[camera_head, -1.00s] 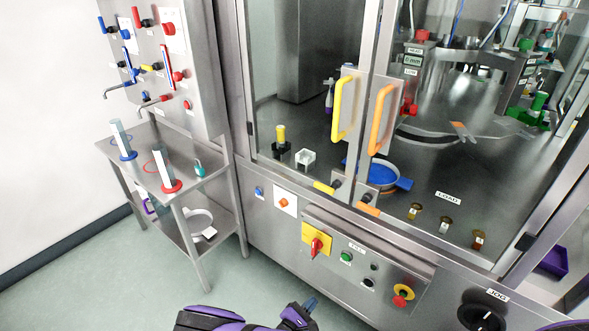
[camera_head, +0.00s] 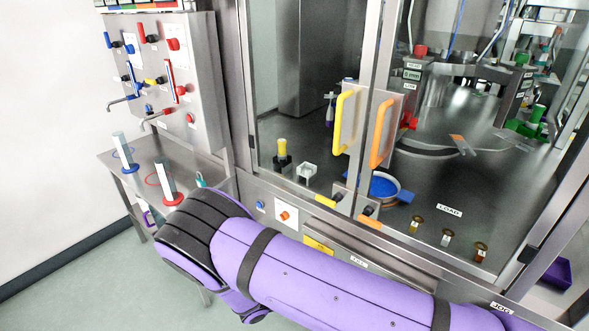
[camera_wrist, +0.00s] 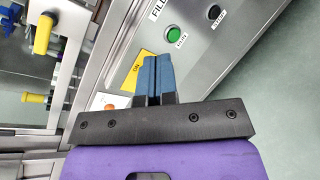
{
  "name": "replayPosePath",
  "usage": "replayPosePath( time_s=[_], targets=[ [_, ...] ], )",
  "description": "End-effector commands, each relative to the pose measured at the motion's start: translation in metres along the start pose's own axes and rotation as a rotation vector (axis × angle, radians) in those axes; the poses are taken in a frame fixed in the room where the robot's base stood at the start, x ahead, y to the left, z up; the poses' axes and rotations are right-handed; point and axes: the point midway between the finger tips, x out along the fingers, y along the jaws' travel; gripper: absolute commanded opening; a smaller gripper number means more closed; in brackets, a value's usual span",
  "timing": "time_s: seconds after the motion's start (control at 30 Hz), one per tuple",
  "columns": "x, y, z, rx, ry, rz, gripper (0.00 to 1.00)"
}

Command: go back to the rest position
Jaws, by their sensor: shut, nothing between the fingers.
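In the wrist view my gripper (camera_wrist: 157,72) shows its two blue fingers side by side, closed with nothing between them. Behind the fingers is the front panel of the steel machine, with a yellow plate (camera_wrist: 131,73) and a green button (camera_wrist: 173,34). In the head view my purple arm stretches across the lower part of the picture in front of the machine panel (camera_head: 345,243). My gripper itself is not visible in the head view. The arm covers most of the lower panel controls.
The machine has glass doors with a yellow handle (camera_head: 343,123) and an orange handle (camera_head: 382,134). At left stands a steel side table (camera_head: 118,160) with graduated cylinders, partly behind my arm. A tap panel (camera_head: 203,82) rises above it. Open floor (camera_head: 115,290) shows at lower left.

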Motion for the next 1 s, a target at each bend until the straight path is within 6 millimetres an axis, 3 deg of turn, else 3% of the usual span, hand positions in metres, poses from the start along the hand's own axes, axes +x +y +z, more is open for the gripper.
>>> replayPosePath(
  time_s=[0.1, 0.5, 0.8, 1.0],
  targets=[
    [0.001, 0.033, 0.029, 0.062, 0.000, -0.120, 0.00],
    [0.012, 0.118, 0.133, 0.261, 0.029, -0.474, 0.00],
    [0.026, 0.164, 0.223, 0.425, 0.079, -0.705, 0.00],
    [0.035, 0.183, 0.286, 0.543, 0.123, -0.838, 0.00]
  ],
)
